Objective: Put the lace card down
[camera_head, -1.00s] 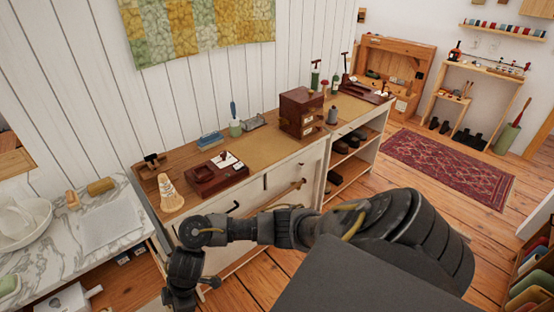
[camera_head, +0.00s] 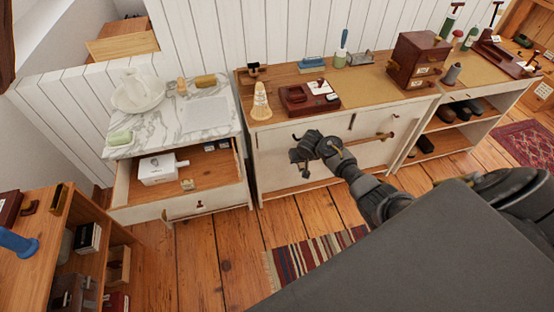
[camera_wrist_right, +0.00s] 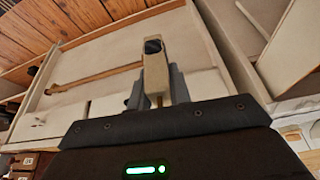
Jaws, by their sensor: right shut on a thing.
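My right gripper (camera_head: 300,154) is in front of the pale cabinet's front in the head view. In the right wrist view its two grey fingers (camera_wrist_right: 157,88) are shut on a narrow cream piece with a dark end, which I take to be the lace card (camera_wrist_right: 156,75). It sticks out beyond the fingertips, clear of any surface as far as I can see. In the head view I cannot make out the card at the gripper. My left gripper is not in view.
A marble-topped washstand (camera_head: 160,122) has its drawer (camera_head: 190,205) pulled open, with a white box (camera_head: 162,168) inside. The cabinet's wooden top (camera_head: 290,75) holds a red-brown tray (camera_head: 296,100) and a drawer box (camera_head: 416,60). A striped rug (camera_head: 318,252) lies on the floor. A low shelf stands left.

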